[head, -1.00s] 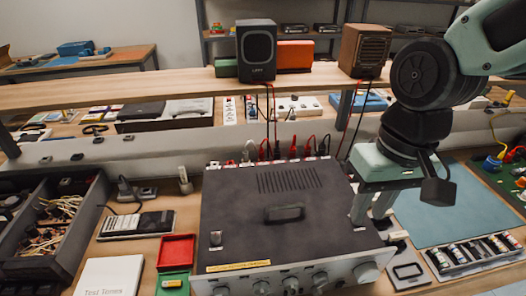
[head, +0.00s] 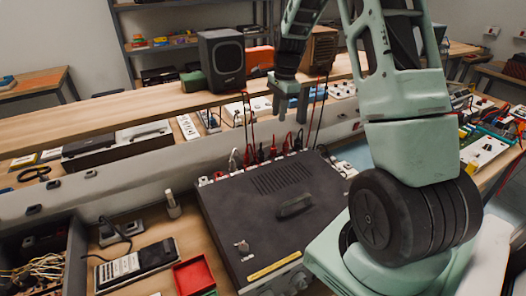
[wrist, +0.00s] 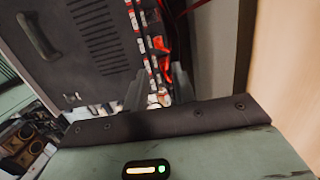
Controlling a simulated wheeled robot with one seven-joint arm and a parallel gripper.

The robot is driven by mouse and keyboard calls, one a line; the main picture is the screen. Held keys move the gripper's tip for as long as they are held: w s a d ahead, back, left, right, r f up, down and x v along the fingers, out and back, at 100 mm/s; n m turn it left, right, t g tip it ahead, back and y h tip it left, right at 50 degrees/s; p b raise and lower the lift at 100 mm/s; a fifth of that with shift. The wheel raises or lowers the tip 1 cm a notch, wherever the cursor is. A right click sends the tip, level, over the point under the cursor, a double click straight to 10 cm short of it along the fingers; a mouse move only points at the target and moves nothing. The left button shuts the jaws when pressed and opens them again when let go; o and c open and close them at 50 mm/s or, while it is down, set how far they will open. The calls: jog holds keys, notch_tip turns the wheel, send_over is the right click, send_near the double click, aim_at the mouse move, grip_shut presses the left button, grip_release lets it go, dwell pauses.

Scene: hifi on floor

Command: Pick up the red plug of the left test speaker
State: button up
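The left test speaker (head: 222,58) is the black box on the bench shelf. Its cables hang down to a row of plugs at the back edge of the dark amplifier (head: 250,226). A red plug (head: 250,155) stands in that row below this speaker, near black and white plugs; more red ones are farther right. My gripper (head: 292,115) is above the row's right part, pointing down. In the wrist view, my gripper (wrist: 160,88) has its two fingers apart, with red and dark plugs beyond them. I cannot tell which red plug belongs to the left speaker.
The amplifier (wrist: 75,45) fills the left of the wrist view. The wooden shelf (head: 110,112) and a brown speaker (head: 320,48) are close to my gripper. Hanging cables are close by. A multimeter (head: 135,264) and a red tray (head: 194,274) lie left of the amplifier.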

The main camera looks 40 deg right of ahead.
jog(key=p, duration=0.2)
send_over(274, 147)
jog(key=f, duration=0.8)
jog(key=shift+d+f, duration=0.25)
jog(key=shift+a+f+p, duration=0.2)
jog(key=shift+f+p, duration=0.65)
jog(key=shift+f, duration=0.5)
jog(key=shift+a+f+p, duration=0.2)
jog(key=shift+f+p, duration=0.6)
jog(key=shift+f, duration=0.55)
grip_shut()
